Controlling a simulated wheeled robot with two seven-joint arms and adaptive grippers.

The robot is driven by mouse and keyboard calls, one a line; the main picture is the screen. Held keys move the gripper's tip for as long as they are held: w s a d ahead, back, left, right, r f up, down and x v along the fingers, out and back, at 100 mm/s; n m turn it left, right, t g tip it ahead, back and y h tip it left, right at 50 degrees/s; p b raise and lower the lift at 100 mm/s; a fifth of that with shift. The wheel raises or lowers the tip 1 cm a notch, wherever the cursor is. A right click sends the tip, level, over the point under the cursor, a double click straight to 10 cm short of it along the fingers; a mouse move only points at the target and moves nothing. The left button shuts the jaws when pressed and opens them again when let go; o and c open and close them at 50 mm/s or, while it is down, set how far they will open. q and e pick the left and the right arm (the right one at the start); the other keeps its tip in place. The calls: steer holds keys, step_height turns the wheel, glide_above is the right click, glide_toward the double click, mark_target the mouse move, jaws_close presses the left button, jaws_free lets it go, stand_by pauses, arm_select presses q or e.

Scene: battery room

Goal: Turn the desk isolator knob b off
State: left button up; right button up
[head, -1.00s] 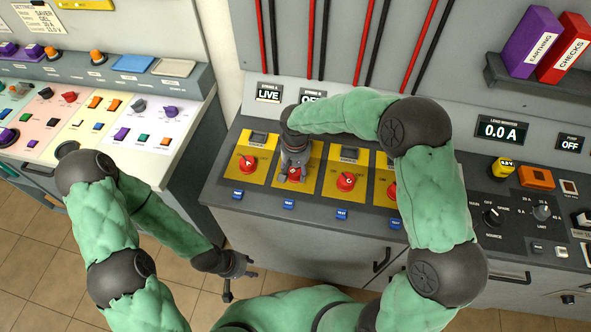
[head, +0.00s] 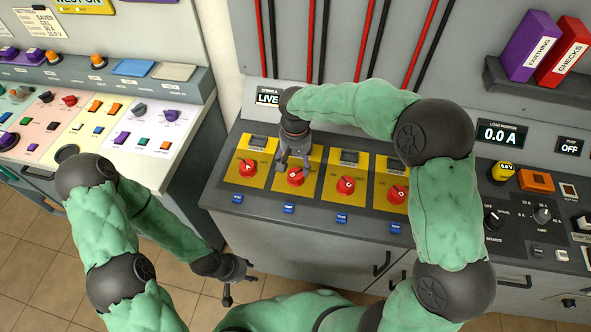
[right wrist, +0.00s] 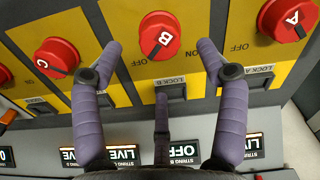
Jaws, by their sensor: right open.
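Knob B (head: 296,176) is a red round knob on a yellow plate, second from the left in a row of similar knobs. In the right wrist view knob B (right wrist: 160,36) shows its letter turned at an angle. The String B display (right wrist: 178,150) reads OFF there. My right gripper (head: 294,165) is open just above knob B, empty, its fingers spread on either side of the knob in the wrist view. Whether they touch it is unclear, but a gap shows there. My left gripper (head: 238,282) hangs low in front of the desk, open and empty.
Knob A (head: 248,168) and knob C (head: 346,186) flank knob B closely, with another red knob (head: 397,194) further right. Blue buttons (head: 288,208) line the desk's front edge. The String A display (head: 268,97) reads LIVE. My right forearm covers some displays.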

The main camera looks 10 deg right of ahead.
mark_target(296, 173)
steer(key=shift+r, duration=2.65)
